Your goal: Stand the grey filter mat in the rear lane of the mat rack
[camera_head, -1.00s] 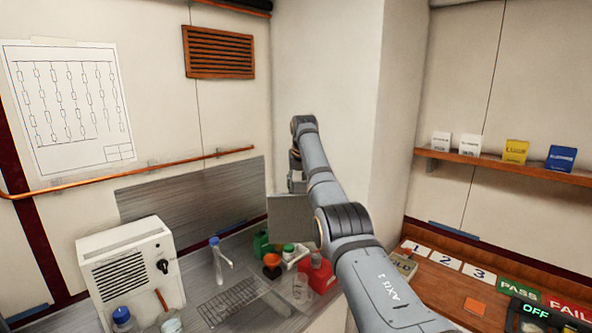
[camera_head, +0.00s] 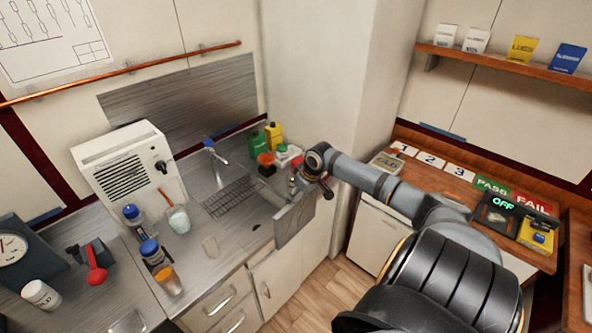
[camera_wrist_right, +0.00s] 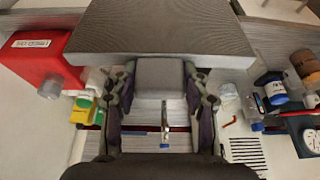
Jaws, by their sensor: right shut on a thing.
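The grey filter mat (camera_head: 294,219) is a flat, stiff-looking panel. It hangs upright by the front edge of the steel counter in the head view. My right gripper (camera_head: 318,180) is shut on its upper part. In the right wrist view the mat (camera_wrist_right: 160,32) spans the top, and the right gripper (camera_wrist_right: 160,72) has its fingers on either side of a grey block below it. I cannot tell whether the mat touches the counter. I cannot make out the mat rack in either view. My left gripper is not in view.
The steel counter (camera_head: 215,235) carries a drain grid (camera_head: 230,196), a white louvred unit (camera_head: 128,172), several bottles and cups, and green and yellow containers (camera_head: 273,135). A red box (camera_wrist_right: 40,55) shows in the wrist view. The right-hand wooden bench (camera_head: 455,194) has number cards and PASS and FAIL signs.

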